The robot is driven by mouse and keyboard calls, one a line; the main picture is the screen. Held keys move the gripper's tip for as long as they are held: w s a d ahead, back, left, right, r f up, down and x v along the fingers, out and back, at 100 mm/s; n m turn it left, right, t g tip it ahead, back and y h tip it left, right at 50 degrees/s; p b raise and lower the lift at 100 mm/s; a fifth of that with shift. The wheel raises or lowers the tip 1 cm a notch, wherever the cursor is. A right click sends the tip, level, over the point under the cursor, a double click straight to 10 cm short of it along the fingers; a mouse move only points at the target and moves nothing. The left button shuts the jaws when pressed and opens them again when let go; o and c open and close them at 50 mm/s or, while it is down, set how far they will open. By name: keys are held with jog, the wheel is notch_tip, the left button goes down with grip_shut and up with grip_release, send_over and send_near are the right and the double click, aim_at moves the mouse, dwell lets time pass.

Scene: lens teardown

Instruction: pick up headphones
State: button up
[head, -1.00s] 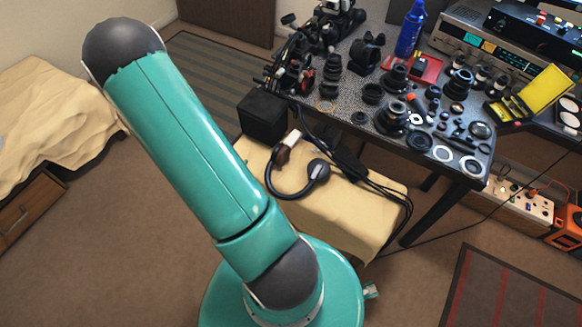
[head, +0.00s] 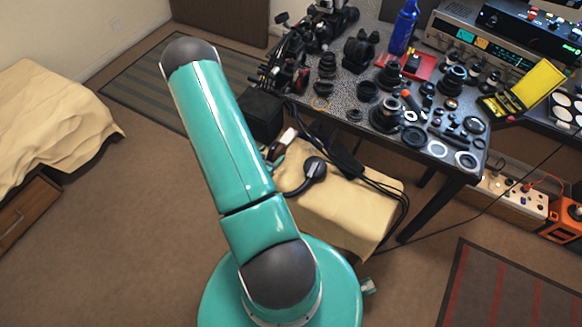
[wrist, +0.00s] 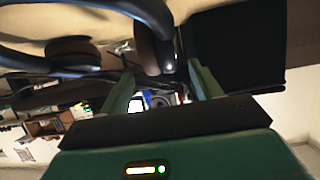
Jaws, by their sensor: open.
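The dark headphones (head: 315,169) lie on the cream-covered bench beside the black box. In the head view one ear cup and part of the headband show; my arm covers the rest of the band. In the wrist view the brown-black near ear cup (wrist: 153,46) is in front of my gripper (wrist: 160,70), between the lines of its two green fingers. The fingers are apart, and I see no grip on the cup. The other ear cup (wrist: 74,50) and the curved band are at the upper left. My gripper is mostly hidden in the head view.
A black box (head: 262,115) stands close beside the headphones, and at the right in the wrist view (wrist: 240,45). Black cables (head: 350,165) run over the cream bench (head: 335,207). The table behind is crowded with lens parts (head: 385,117). Open carpet lies to the left.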

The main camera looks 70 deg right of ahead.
aim_at(273, 152)
jog(key=x, duration=0.4)
jog(key=shift+d+f, duration=0.25)
jog(key=shift+d, duration=0.05)
jog(key=shift+c, duration=0.4)
jog(key=c, duration=1.1)
jog(key=shift+c, duration=0.3)
jog(key=shift+r, duration=0.15)
